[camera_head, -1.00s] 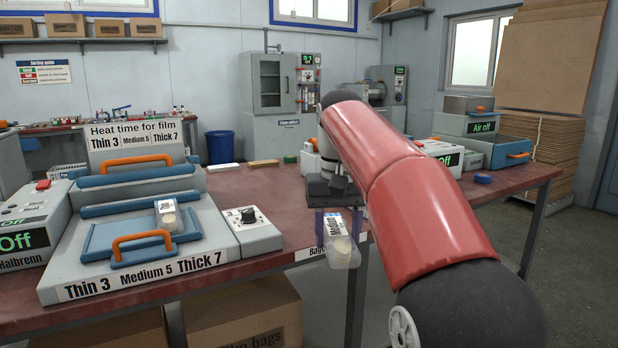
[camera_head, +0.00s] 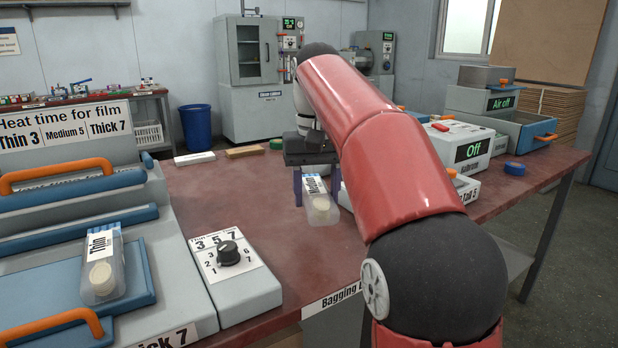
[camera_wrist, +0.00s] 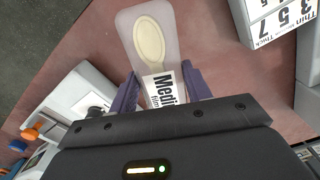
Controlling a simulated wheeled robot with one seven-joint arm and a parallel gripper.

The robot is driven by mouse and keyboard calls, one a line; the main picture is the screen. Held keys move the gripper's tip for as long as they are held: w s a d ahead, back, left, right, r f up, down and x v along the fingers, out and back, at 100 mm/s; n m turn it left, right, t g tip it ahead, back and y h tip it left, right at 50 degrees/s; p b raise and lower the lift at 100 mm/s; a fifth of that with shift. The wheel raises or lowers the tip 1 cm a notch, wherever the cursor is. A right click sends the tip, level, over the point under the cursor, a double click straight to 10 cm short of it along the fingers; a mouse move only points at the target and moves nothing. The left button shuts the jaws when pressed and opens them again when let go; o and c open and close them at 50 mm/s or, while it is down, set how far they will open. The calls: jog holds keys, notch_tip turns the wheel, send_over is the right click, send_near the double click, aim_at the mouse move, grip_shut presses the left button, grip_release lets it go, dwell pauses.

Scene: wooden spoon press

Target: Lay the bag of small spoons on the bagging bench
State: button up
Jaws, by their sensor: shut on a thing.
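My gripper (camera_head: 315,186) is shut on a clear bag (camera_head: 321,208) at its labelled end. The label is partly hidden in the head view; in the wrist view the bag (camera_wrist: 149,42) shows "Medi..." and one pale spoon bowl. The bag points away from the purple fingers (camera_wrist: 160,88). It is over the red-brown top of the bagging bench (camera_head: 290,265), whose front edge carries a "Bagging" sign. I cannot tell whether the bag touches the top. Another clear bag, labelled "Thin" (camera_head: 103,268), lies on the blue-topped sealer at the left.
The sealer (camera_head: 50,215) and its dial box (camera_head: 232,262) stand left of the bag. Grey boxes reading "Off" (camera_head: 468,150) and "Air off" (camera_head: 500,103) stand to the right. A blue roll (camera_head: 514,168) lies near the right edge. The bench between dial box and gripper is clear.

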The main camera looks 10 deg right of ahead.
jog(key=b, duration=0.1)
send_over(316, 243)
notch_tip(316, 243, down, 5)
jog(key=shift+f, duration=0.1)
jog(key=shift+f+b, duration=0.75)
jog(key=shift+b, duration=0.25)
jog(key=shift+f+b, duration=0.35)
jog(key=shift+f, duration=0.2)
jog(key=o, duration=1)
